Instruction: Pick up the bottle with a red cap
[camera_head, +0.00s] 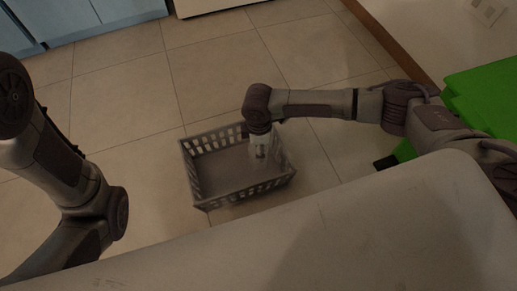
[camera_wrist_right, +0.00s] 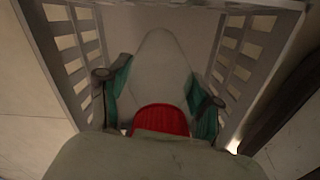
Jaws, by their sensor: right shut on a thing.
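The bottle with a red cap shows in the right wrist view: its red cap (camera_wrist_right: 161,119) is near the camera and its pale grey body (camera_wrist_right: 158,72) extends away from it. My right gripper (camera_wrist_right: 158,92) is shut on this bottle, with a teal-padded finger on each side. In the head view the right arm reaches down to the grey basket (camera_head: 188,172), and the bottle cannot be made out clearly there. The basket's slotted walls (camera_wrist_right: 78,45) stand on both sides of the gripper in the wrist view. My left arm is at the left, its gripper out of view.
The basket stands on a tiled floor (camera_head: 130,110) with free room around it. Blue cabinets (camera_head: 65,20) are at the top left. A bright green object (camera_head: 485,95) is at the right. A pale surface (camera_head: 300,245) fills the front.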

